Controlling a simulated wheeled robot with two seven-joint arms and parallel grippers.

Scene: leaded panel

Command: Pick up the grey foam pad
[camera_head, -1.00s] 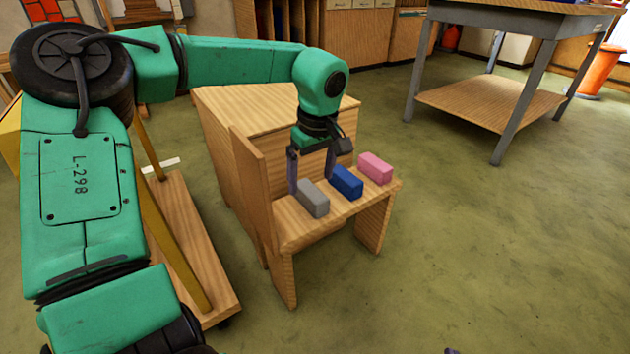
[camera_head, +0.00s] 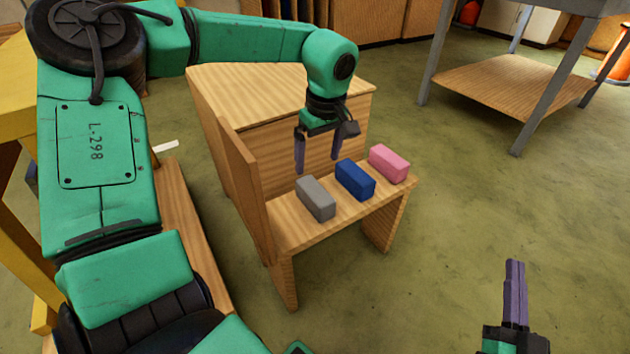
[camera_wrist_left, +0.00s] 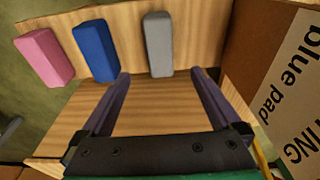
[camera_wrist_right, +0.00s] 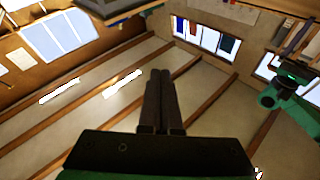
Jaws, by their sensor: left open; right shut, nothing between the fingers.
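The grey foam pad (camera_head: 316,198) lies on the low wooden shelf (camera_head: 292,232), nearest its left end. A blue pad (camera_head: 355,179) and a pink pad (camera_head: 389,163) lie in a row to its right. My left gripper (camera_head: 317,164) is open and empty, apart from the pads, with its fingertips just behind the grey pad in the head view. In the left wrist view the grey pad (camera_wrist_left: 159,44) shows beyond the fingertips, in line with the gap between them. My right gripper (camera_head: 515,265) is shut and empty, low at the right, away from the shelf.
An upright wooden board (camera_head: 240,185) stands at the shelf's left end, close to the grey pad. A wooden box (camera_head: 280,95) rises behind the shelf. A grey-legged table (camera_head: 540,105) stands at the back right. Open green floor (camera_head: 455,215) lies between.

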